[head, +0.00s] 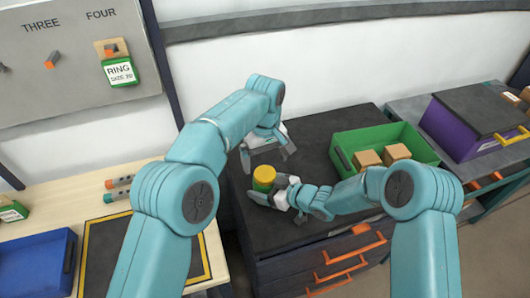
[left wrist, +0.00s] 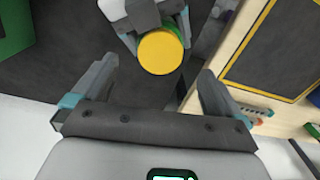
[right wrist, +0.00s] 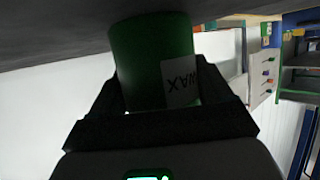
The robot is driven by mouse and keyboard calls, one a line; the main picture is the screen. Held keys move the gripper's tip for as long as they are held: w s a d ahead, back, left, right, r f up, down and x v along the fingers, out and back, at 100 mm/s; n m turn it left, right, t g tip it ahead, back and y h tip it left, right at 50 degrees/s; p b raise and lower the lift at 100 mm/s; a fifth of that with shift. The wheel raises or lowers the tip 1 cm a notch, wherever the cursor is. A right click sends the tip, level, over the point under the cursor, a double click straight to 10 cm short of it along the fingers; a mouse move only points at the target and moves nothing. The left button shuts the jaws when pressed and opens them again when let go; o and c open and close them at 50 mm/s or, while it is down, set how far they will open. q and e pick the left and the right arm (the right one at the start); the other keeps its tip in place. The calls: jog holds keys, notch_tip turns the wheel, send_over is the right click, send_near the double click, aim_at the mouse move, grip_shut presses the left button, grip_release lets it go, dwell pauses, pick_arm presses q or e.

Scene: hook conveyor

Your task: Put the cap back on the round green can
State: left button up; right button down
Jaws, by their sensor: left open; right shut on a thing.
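The round green can (head: 262,187) stands on the dark top of the drawer cabinet, with a yellow cap (head: 264,173) on its top. I cannot tell whether the cap is fully seated. The left wrist view shows the cap (left wrist: 160,52) as a yellow disc with a thin green edge of the can. My right gripper (head: 272,195) is shut on the can from the side. In the right wrist view the can (right wrist: 150,60) is between its fingers, with a WAX label; the cap is out of sight. My left gripper (head: 267,152) is open and empty, behind and above the can, apart from the cap.
A green bin (head: 345,142) with cardboard boxes stands right of the can. A purple case (head: 455,130) is farther right. A wooden table at left holds a blue bin (head: 38,265) and a black mat with a yellow border (head: 88,250). The cabinet top (head: 310,140) is clear behind the can.

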pick_arm(q)
notch_tip(320, 180, up, 7)
pick_arm(e)
jog(key=shift+r, duration=0.1)
pick_arm(q)
jog(key=shift+f, duration=0.1)
pick_arm(e)
grip_release()
jog(key=shift+s+d, duration=0.1)
pick_arm(q)
notch_tip(320, 180, down, 3)
jog(key=b, duration=0.3)
pick_arm(e)
jog(key=v, duration=1.6)
jog(key=shift+r, duration=0.15)
